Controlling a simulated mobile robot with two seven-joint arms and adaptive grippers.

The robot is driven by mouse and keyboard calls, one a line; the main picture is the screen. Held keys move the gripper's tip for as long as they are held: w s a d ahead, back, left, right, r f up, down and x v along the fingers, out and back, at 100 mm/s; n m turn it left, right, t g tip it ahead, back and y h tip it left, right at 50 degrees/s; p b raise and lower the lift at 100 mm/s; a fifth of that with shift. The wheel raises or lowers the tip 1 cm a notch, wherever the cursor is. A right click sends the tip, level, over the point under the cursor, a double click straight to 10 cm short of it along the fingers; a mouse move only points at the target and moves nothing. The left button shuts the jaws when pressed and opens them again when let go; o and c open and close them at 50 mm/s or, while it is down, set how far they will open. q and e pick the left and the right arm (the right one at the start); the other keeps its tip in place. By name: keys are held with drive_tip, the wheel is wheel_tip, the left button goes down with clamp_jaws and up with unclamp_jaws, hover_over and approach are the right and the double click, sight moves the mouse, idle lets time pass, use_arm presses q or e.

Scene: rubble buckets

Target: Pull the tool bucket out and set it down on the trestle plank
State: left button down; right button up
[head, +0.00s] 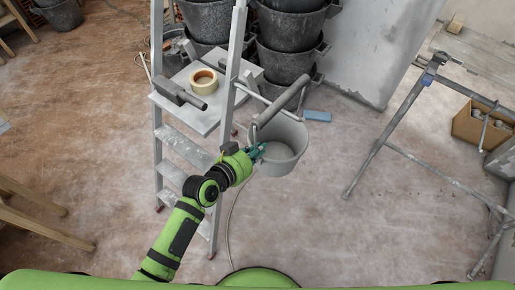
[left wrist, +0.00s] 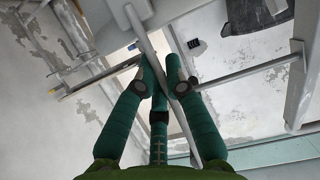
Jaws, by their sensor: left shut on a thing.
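The tool bucket (head: 286,163) is light grey and hangs just right of the stepladder, with a dark grey tool (head: 281,106) sticking up out of it. My left gripper (head: 257,153) is at the bucket's left side, its teal fingers partly hidden. In the left wrist view, its fingers (left wrist: 163,82) are shut on a thin grey bar, which looks like the bucket's handle. The metal trestle (head: 398,108) stands apart to the right. Pale boards (head: 478,52) show behind its top; I cannot tell whether they are its plank. My right gripper is out of view.
The stepladder (head: 185,148) holds a tape roll (head: 204,81) and a grey tool (head: 178,94) on its platform. Stacked dark buckets (head: 286,58) stand behind. A cardboard box (head: 473,130) is at right. Floor between ladder and trestle is mostly clear, with a blue block (head: 317,116) further back.

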use_arm(q)
drive_tip(key=shift+r, duration=0.45)
drive_tip(key=shift+d+p, duration=0.15)
drive_tip(key=shift+p, duration=0.15)
drive_tip(key=shift+s+d+p, duration=0.35)
drive_tip(key=shift+s+d, duration=0.15)
drive_tip(key=shift+d, duration=0.1)
drive_tip(key=shift+s+d, duration=0.1)
drive_tip(key=shift+d, duration=0.1)
drive_tip(key=shift+s+d, duration=0.25)
drive_tip(key=shift+d, duration=0.05)
